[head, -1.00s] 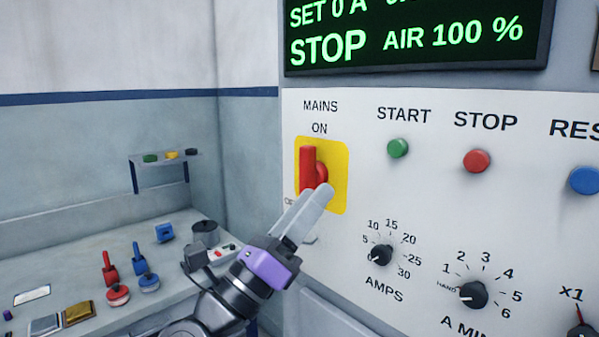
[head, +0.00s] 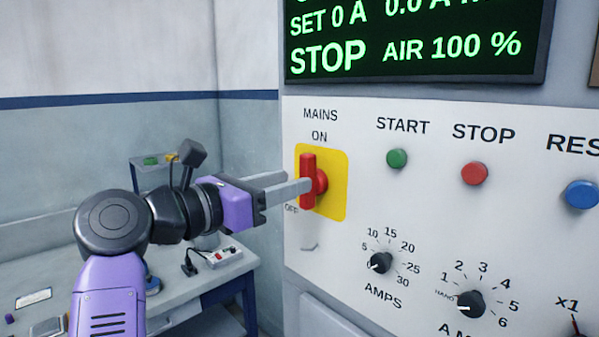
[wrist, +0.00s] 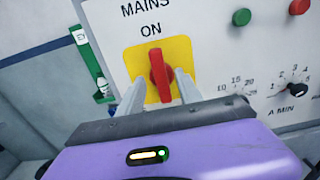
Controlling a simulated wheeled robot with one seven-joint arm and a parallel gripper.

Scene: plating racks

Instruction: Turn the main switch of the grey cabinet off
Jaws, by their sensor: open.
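The red main switch handle (head: 307,168) stands upright on a yellow plate (head: 337,170), pointing to ON under the MAINS label. OFF is lettered at its lower left. In the wrist view the red handle (wrist: 160,75) lies between my two grey fingers, in front of the yellow plate (wrist: 137,56). My gripper (head: 300,185) reaches in from the left in the head view and is open, with one finger on each side of the handle. Its fingers also show in the wrist view (wrist: 160,82). I cannot tell whether either finger touches the handle.
The grey cabinet's white panel (head: 430,220) carries a green START button (head: 397,158), a red STOP button (head: 475,173), a blue button (head: 582,194) and an AMPS dial (head: 381,262). A display (head: 415,40) reads STOP. A bench (head: 205,285) stands at the left behind my arm.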

